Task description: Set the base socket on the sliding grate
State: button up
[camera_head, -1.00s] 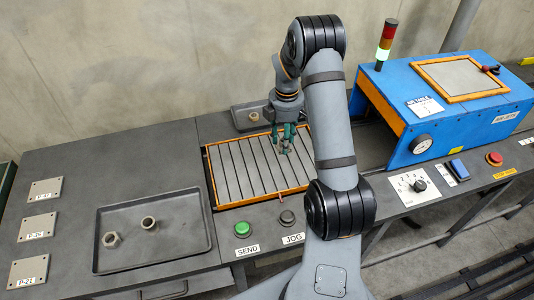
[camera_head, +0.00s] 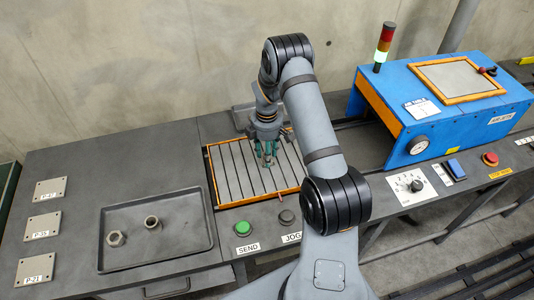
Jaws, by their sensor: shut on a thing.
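The sliding grate (camera_head: 236,173) is a panel of grey slats in an orange frame, set in the dark bench left of the blue machine. My gripper (camera_head: 267,163), with green fingers, points down over the middle of the grate. It is shut on a small part, taken to be the base socket, which is mostly hidden between the fingers. I cannot tell whether the part touches the slats.
A dark tray (camera_head: 155,258) at left holds a nut-like fitting (camera_head: 115,239) and a ring-like fitting (camera_head: 152,223). A small back tray (camera_head: 239,118) is partly hidden by my arm. The blue machine (camera_head: 450,110) stands right. Green SEND button (camera_head: 243,228) and black JOG button (camera_head: 287,216) line the front.

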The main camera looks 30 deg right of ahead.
jog(key=shift+f, duration=0.2)
jog(key=o, duration=1.3)
jog(key=shift+o, duration=0.3)
notch_tip(320, 180, up, 12)
jog(key=b, duration=0.1)
jog(key=shift+r, duration=0.2)
